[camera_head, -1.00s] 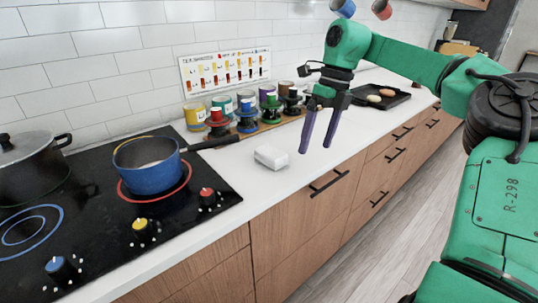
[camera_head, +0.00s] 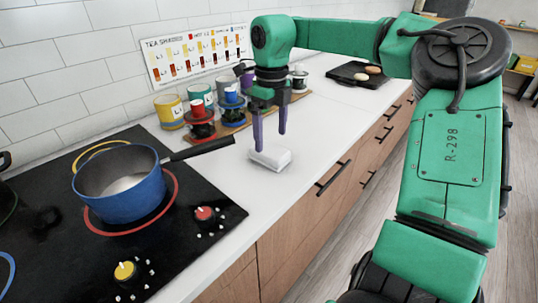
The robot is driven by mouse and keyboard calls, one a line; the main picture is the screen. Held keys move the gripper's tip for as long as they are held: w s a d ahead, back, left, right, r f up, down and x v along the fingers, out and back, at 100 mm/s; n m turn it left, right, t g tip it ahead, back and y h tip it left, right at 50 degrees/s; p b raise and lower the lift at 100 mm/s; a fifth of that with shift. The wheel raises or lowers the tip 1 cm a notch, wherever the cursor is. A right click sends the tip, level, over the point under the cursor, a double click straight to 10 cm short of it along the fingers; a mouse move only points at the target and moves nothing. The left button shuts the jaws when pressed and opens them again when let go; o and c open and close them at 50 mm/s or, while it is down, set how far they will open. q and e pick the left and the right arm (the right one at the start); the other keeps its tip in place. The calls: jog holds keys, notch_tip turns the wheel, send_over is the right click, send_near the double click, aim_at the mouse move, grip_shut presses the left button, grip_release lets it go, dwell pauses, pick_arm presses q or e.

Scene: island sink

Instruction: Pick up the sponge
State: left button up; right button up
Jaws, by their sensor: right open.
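The sponge is a small white block (camera_head: 271,160) lying flat on the white counter, to the right of the blue pot. My right gripper (camera_head: 270,143) points down over it with its two purple fingers apart. The left finger reaches down beside the sponge's left end, and the other finger is behind or above its right part. I cannot tell whether the fingers touch it. My left gripper is not in view.
A blue pot (camera_head: 121,190) sits on the black cooktop (camera_head: 60,235), its handle (camera_head: 203,149) reaching toward the sponge. A black tray (camera_head: 362,75) lies farther right. The counter front is clear.

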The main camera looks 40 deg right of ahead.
aim_at(272, 149)
notch_tip(272, 149, down, 6)
jog(key=shift+s+d+r, duration=0.1)
jog(key=shift+r, duration=0.1)
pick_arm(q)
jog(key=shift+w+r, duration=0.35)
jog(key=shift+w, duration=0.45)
pick_arm(e)
jog(key=c, duration=1.3)
jog(key=shift+r, duration=0.1)
pick_arm(q)
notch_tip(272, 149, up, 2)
jog(key=p, duration=0.2)
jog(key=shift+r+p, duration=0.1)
jog(key=shift+p, duration=0.25)
pick_arm(e)
notch_tip(272, 149, up, 20)
